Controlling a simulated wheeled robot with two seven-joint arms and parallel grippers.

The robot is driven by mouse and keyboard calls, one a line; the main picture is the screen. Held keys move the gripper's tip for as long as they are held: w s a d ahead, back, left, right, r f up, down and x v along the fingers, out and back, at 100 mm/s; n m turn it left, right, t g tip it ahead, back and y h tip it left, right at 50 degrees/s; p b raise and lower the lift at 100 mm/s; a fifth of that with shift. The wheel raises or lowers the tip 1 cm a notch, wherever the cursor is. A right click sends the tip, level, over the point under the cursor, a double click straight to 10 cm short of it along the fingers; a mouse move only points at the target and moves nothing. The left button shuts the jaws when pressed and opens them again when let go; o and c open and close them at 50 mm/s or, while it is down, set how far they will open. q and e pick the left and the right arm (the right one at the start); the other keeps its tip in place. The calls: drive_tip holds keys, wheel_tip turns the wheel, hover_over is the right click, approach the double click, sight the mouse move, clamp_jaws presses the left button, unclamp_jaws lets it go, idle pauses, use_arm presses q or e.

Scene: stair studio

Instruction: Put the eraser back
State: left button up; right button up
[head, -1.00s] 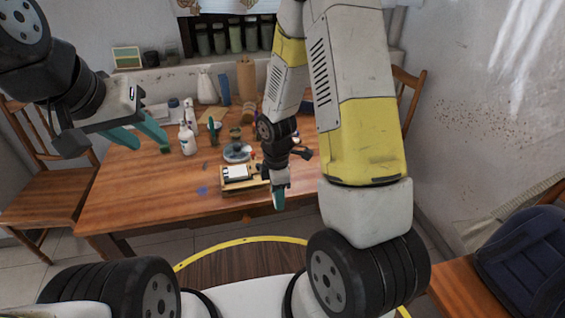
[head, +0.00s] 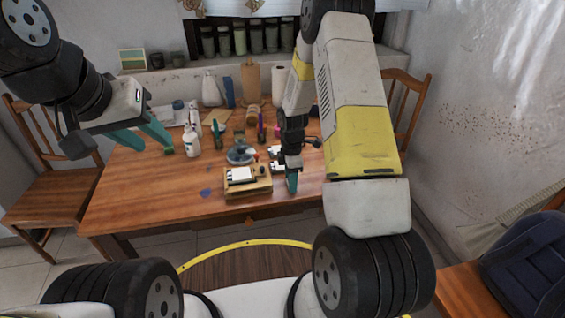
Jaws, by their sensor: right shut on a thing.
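My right gripper (head: 292,183) points down over the front right part of the wooden table, just right of a small wooden tray (head: 258,192). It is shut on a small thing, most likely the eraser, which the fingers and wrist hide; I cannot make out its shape. A white block (head: 240,175) lies in the tray. A small white item (head: 277,167) sits close to the left of my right gripper. My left gripper (head: 122,148) is open and empty above the table's left side, well away from the tray.
White spray bottles (head: 190,142), a dark round dish (head: 240,154), a purple item (head: 261,132) and paper rolls crowd the table's middle and back. A blue patch (head: 205,193) lies left of the tray. The table's front left (head: 140,200) is clear.

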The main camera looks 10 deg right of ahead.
drive_tip(key=o, duration=1.2)
drive_tip(key=shift+f, duration=0.1)
drive_tip(key=s+r+m+t, duration=0.1)
drive_tip(key=s+r+m, duration=0.3)
drive_tip(key=r, duration=1.1)
drive_tip(key=s+r+m+t, duration=0.2)
drive_tip(key=s+r+m, duration=0.2)
drive_tip(key=r, duration=1.1)
drive_tip(key=s+a+r+m+t+y, duration=0.1)
drive_tip(key=s+r+m, duration=0.3)
drive_tip(key=s, duration=0.4)
drive_tip(key=s+a+r+m+t+y, duration=0.1)
drive_tip(key=s+r+m, duration=0.3)
drive_tip(key=s, duration=0.4)
drive_tip(key=shift+s+a+m+t, duration=0.15)
drive_tip(key=shift+m+t, duration=0.45)
drive_tip(key=shift+m, duration=0.3)
